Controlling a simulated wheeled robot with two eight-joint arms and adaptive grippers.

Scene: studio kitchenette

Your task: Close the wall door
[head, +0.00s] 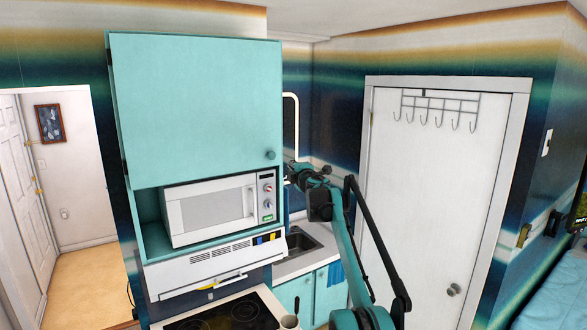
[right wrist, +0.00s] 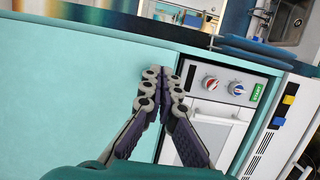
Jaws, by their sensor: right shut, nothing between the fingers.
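The wall door is the large teal cabinet door (head: 195,100) above the microwave, with a round knob (head: 270,155) at its lower right corner. In the head view it looks about flush with the cabinet; I cannot tell whether a small gap remains. My right gripper (head: 291,172) is by the door's lower right corner, near the knob. In the right wrist view the door is the broad teal panel (right wrist: 70,95), and the right gripper (right wrist: 165,76) is shut and empty in front of its lower edge. Contact cannot be told. My left gripper is out of view.
A white microwave (head: 210,210) sits in the open shelf below the door, above a white range hood (head: 215,265). A sink (head: 297,243) lies to the right. A closed white room door (head: 425,180) with a hook rack stands farther right.

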